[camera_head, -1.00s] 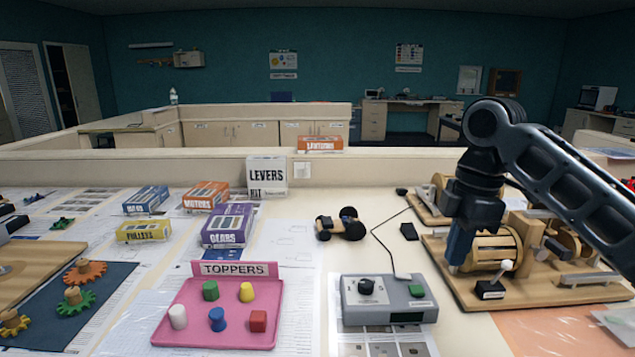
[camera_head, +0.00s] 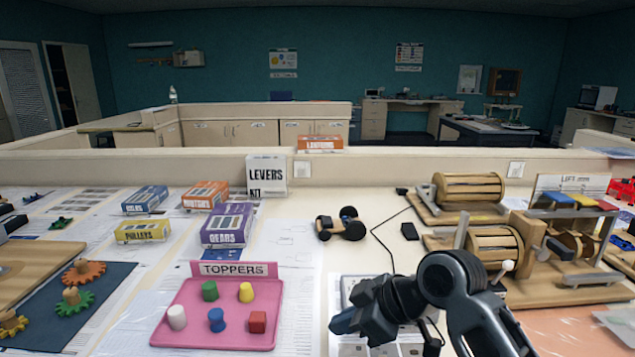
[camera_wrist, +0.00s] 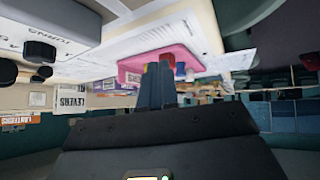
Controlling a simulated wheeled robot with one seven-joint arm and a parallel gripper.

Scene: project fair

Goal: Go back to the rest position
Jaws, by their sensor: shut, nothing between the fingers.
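My gripper (camera_head: 343,322) is shut and empty. In the head view it is low at the front, pointing left, in front of the grey control box (camera_head: 352,288), which my arm mostly hides. Its fingertips are to the right of the pink toppers tray (camera_head: 190,337) and apart from it. In the wrist view the closed fingers (camera_wrist: 158,82) overlap the pink tray (camera_wrist: 130,77) in the picture, with the tray beyond them. The view there is turned over.
The wooden lift model (camera_head: 560,290) stands on the right. A small black-wheeled car (camera_head: 340,226) and the gears box (camera_head: 227,226) lie farther back, near the upright levers box (camera_head: 267,176).

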